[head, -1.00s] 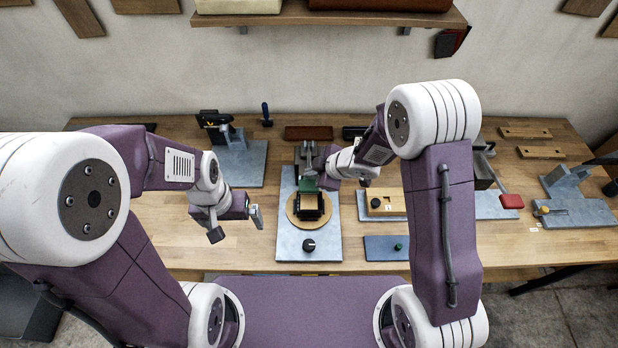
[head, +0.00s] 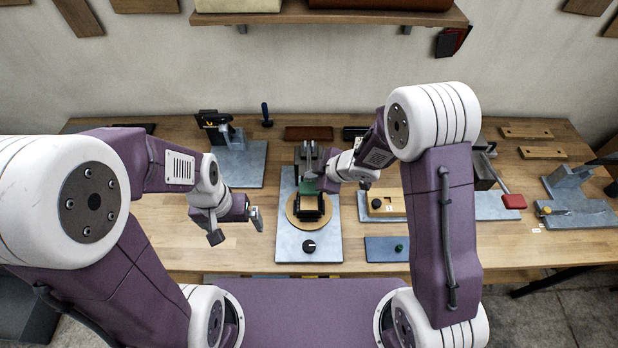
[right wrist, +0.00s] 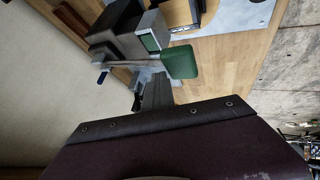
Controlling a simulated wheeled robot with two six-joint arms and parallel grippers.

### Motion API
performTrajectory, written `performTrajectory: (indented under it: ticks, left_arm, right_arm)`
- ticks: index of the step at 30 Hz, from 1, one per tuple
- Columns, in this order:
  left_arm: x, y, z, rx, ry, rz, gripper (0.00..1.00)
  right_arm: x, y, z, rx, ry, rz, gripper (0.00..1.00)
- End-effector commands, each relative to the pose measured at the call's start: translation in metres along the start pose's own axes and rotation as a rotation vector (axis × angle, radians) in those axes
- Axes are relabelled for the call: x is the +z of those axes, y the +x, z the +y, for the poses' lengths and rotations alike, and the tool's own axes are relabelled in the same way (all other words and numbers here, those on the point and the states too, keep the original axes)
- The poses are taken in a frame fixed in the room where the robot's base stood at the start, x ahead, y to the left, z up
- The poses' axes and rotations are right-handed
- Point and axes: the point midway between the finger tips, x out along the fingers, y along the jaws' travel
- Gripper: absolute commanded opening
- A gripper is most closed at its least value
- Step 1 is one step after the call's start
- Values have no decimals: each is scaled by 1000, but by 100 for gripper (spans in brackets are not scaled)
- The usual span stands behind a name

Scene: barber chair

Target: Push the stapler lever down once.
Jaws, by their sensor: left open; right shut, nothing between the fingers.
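A grey machine (head: 308,153) with a lever ending in a green pad (head: 312,187) stands at the table's centre; I take it to be the stapler. The green pad is also plain in the right wrist view (right wrist: 180,61). My right gripper (head: 318,172) is shut and empty, right beside the pad. In the right wrist view its narrow grey fingers (right wrist: 157,91) are close to the pad's edge; I cannot tell if they touch. My left gripper (head: 238,227) is open and empty, above the table left of the machine.
Below the pad is a round wooden disc (head: 293,210) with a black block on it, on a pale plate (head: 290,245) with a black knob (head: 309,246). A red-ended lever (head: 515,201) and a wooden block (head: 390,207) are to the right. The table's front left is clear.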

Motion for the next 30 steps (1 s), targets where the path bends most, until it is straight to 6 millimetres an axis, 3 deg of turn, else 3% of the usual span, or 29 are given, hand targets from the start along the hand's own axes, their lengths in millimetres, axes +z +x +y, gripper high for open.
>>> performTrajectory:
  ticks: [30]
  left_arm:
    - [1, 12, 0, 0, 0, 0, 100]
  right_arm:
    - [7, 9, -7, -2, 0, -2, 0]
